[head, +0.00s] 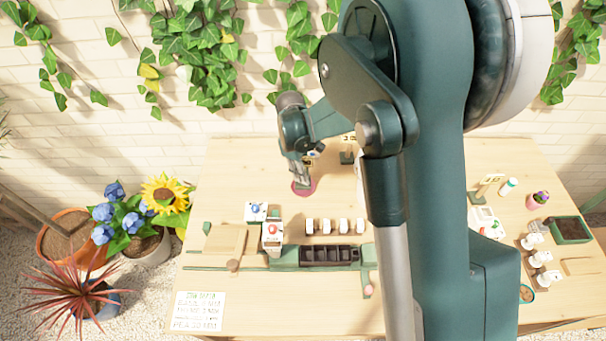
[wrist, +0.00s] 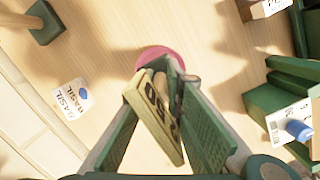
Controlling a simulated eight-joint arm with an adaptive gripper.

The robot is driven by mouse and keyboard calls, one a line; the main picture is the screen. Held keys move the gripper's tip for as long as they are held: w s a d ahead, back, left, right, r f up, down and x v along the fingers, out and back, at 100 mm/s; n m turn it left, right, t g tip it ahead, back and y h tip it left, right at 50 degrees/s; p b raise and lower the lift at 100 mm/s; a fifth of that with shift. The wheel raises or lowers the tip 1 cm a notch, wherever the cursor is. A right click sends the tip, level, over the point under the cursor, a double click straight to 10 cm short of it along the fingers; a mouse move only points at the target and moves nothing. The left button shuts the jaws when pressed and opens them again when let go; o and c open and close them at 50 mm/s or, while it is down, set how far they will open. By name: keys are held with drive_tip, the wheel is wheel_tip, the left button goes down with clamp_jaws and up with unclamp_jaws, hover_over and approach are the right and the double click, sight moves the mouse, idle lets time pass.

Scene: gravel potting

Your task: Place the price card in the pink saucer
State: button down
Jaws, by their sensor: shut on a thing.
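My gripper (wrist: 166,78) is shut on the price card (wrist: 150,112), a pale yellow card with dark digits, which sits tilted between the green fingers in the wrist view. The pink saucer (wrist: 152,54) shows just beyond the fingertips, partly hidden by them and the card. In the head view my gripper (head: 302,181) is over the pink saucer (head: 304,193) on the wooden table. I cannot tell whether the card touches the saucer.
A white card marked BASIL (wrist: 72,98) is to the left in the wrist view. A green-based stand (head: 346,157) is right of the saucer. Several white items (head: 327,226) and a dark tray (head: 327,254) stand nearer. Bare table lies left of the saucer.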

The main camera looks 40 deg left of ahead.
drive_tip(key=shift+f+b, duration=0.55)
idle(0.4)
drive_tip(key=c, duration=2.4)
unclamp_jaws()
drive_tip(key=shift+r, duration=0.1)
drive_tip(key=shift+r+p, duration=0.6)
drive_tip(key=shift+p, duration=0.05)
drive_tip(key=r, duration=0.4)
drive_tip(key=a+r, duration=0.1)
drive_tip(key=r, duration=0.6)
drive_tip(key=shift+s+a+r, duration=0.2)
drive_tip(key=shift+s+r, duration=0.1)
drive_tip(key=shift+r, duration=0.05)
